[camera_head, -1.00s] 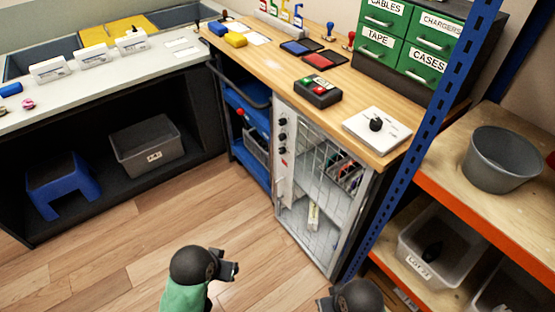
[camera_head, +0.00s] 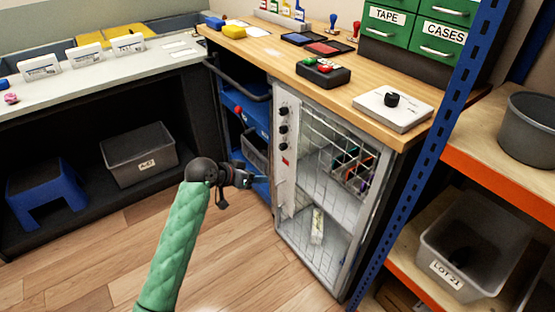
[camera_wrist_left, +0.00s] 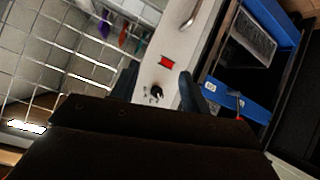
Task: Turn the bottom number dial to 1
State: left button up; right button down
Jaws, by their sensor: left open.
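Three black dials stand in a column on the pale front panel of the cage-fronted cabinet. The bottom number dial (camera_head: 284,146) is the lowest, just above a small red switch (camera_head: 285,161). In the left wrist view the dial (camera_wrist_left: 156,91) shows small marks around it, too small to read, with the red switch (camera_wrist_left: 168,62) beyond it. My left gripper (camera_head: 256,181) is open and empty, left of the panel and lower than the dial in the head view. In the wrist view its fingers (camera_wrist_left: 158,92) appear on either side of the dial, apart from it. My right gripper is out of view.
The wire cage door (camera_head: 325,200) is right of the panel. A blue cart (camera_head: 247,112) stands left of it. The wooden worktop (camera_head: 300,85) overhangs above. Blue shelving post (camera_head: 415,150) is at right; floor in front is open.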

aim_at(280, 147)
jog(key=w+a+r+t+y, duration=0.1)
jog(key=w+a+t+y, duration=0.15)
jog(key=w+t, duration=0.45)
pick_arm(q)
jog(key=shift+w+d+r+m+t+h+p, duration=0.15)
jog(key=shift+w+d+r+m+t+h, duration=0.35)
jog(key=shift+w+d+h, duration=1)
jog(key=shift+w+d+r+m+t+h+p, duration=0.1)
jog(key=shift+w+d+m+t+h, duration=0.25)
jog(key=shift+w+d+t, duration=1.25)
jog(key=shift+w+d+r+m+g+h+p, duration=0.15)
jog(key=shift+w+d+m+h, duration=0.55)
jog(key=shift+w, duration=1.8)
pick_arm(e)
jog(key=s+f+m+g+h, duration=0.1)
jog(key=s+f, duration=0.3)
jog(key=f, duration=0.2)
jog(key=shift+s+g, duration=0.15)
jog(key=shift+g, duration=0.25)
pick_arm(q)
jog(key=shift+a+n+h, duration=0.15)
jog(key=shift+n+h, duration=0.1)
jog(key=shift+n, duration=0.1)
jog(key=shift+c, duration=0.5)
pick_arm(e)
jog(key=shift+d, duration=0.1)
